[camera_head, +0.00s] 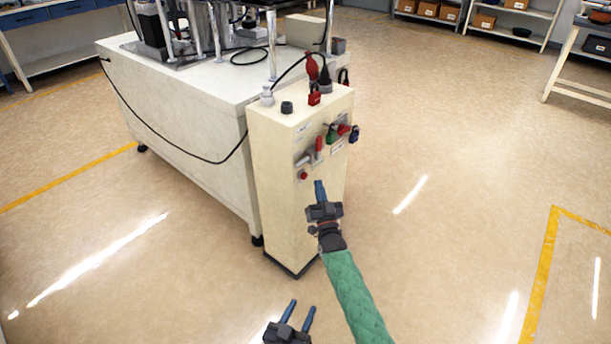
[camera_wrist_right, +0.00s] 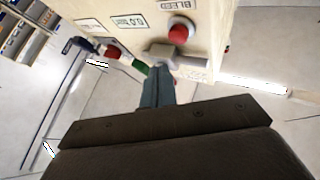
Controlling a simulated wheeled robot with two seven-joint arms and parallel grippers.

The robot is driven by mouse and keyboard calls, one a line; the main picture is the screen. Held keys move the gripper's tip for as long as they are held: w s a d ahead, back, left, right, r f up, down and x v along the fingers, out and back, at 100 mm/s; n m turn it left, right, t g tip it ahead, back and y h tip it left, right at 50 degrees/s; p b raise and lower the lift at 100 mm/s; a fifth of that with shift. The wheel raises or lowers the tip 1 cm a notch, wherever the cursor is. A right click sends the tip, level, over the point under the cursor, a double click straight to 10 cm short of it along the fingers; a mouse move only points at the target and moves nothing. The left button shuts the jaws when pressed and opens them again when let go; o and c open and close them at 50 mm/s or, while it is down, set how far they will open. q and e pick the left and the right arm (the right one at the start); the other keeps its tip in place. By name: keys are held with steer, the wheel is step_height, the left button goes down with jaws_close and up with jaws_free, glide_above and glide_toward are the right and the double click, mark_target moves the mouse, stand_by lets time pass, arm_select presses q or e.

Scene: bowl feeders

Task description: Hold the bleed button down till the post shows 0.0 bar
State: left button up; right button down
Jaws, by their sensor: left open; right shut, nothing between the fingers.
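The cream post (camera_head: 280,200) stands at the end of a white machine bench. In the right wrist view, its small display (camera_wrist_right: 128,22) appears to read 0.0 bar. A red button (camera_wrist_right: 181,31) sits beside the BLEED label (camera_wrist_right: 174,4); a small red button also shows low on the post in the head view (camera_head: 303,175). My right gripper (camera_head: 319,183) is shut and empty in front of the post, below the red lever (camera_head: 319,144). Its fingertips (camera_wrist_right: 158,72) look apart from the red button. My left gripper (camera_head: 303,304) is open and empty at the bottom edge.
A red padlock (camera_head: 314,98) and a dark knob (camera_head: 287,107) are on the post's top. Green, red and blue fittings (camera_head: 343,132) project from its right side. A black cable (camera_head: 165,137) hangs along the bench (camera_head: 190,120). The floor to the right is clear.

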steer(key=shift+s+d+p, duration=0.45)
steer(key=shift+s+d, duration=0.35)
steer(key=shift+d, duration=0.3)
